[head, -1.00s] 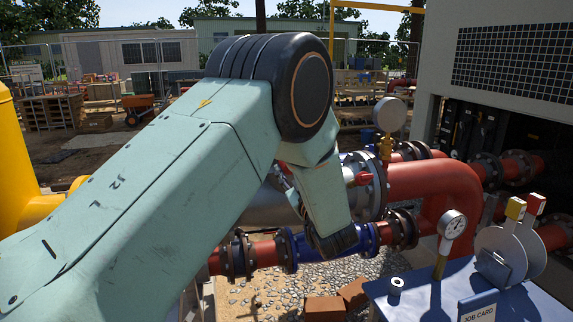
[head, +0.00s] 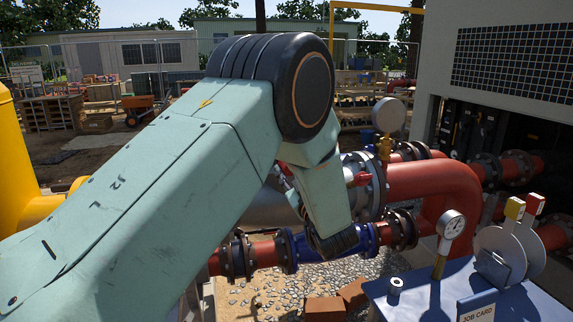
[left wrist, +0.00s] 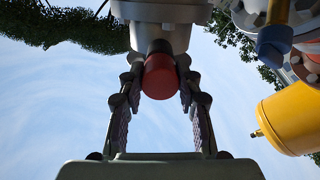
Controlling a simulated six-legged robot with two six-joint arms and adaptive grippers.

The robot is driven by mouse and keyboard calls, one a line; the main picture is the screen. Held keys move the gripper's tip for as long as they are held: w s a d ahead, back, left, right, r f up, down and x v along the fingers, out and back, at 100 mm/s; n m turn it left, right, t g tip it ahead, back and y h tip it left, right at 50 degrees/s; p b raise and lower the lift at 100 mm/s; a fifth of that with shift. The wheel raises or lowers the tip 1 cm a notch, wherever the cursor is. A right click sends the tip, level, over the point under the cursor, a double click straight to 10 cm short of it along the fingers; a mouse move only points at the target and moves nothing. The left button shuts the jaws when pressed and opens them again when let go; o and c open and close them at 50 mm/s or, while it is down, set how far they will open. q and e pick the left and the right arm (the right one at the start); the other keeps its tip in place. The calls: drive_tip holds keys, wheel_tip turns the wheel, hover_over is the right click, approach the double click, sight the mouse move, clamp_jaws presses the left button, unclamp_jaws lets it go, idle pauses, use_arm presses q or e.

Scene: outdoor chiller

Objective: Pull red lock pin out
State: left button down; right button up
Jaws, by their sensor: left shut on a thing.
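The red lock pin (left wrist: 160,84) shows in the left wrist view as a round red knob below a grey housing (left wrist: 163,28), with a dark collar between them. My left gripper (left wrist: 160,76) is shut on the knob, with one finger on its left and one on its right. In the head view my left arm reaches in from the left and bends down toward the pipework. The left fingers and their hold on the pin cannot be made out there. My right gripper is in neither view.
A blue valve section (head: 362,237) and a thick red pipe (head: 436,182) lie beside my arm. A yellow cylinder (left wrist: 290,120) is right of my gripper in the wrist view.

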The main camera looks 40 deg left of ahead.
use_arm(q)
drive_tip(key=shift+s+d, duration=0.35)
drive_tip(key=shift+d, duration=0.1)
drive_tip(key=v, duration=0.6)
idle(0.9)
drive_tip(key=shift+s+d, duration=0.1)
drive_tip(key=shift+d, duration=0.05)
drive_tip(key=c, duration=1.5)
unclamp_jaws()
clamp_jaws()
